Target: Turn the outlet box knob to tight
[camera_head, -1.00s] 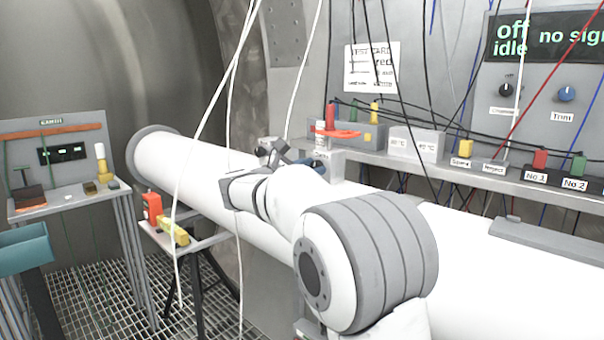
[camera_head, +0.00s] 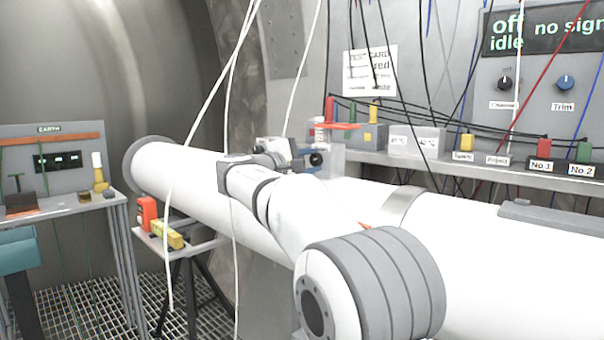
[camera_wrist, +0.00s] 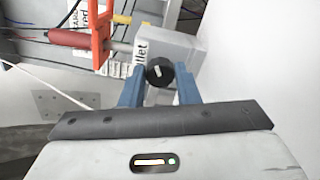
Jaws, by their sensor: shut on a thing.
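The outlet box is a grey box (camera_wrist: 170,45) fixed by the white pipe, with a label partly readable as "...tlet". In the head view the box (camera_head: 330,160) stands just beyond my wrist. Its round black knob (camera_wrist: 160,72) has a pale mark on its face. It also shows as a dark disc in the head view (camera_head: 316,159). My gripper (camera_wrist: 159,82) has one blue finger on each side of the knob and is shut on it. An orange-red handle (camera_wrist: 100,35) sits on the box's left in the wrist view.
A large white pipe (camera_head: 480,250) runs beneath my arm. A shelf (camera_head: 440,165) behind it holds labelled boxes and coloured plugs. A side table (camera_head: 70,205) stands at the left.

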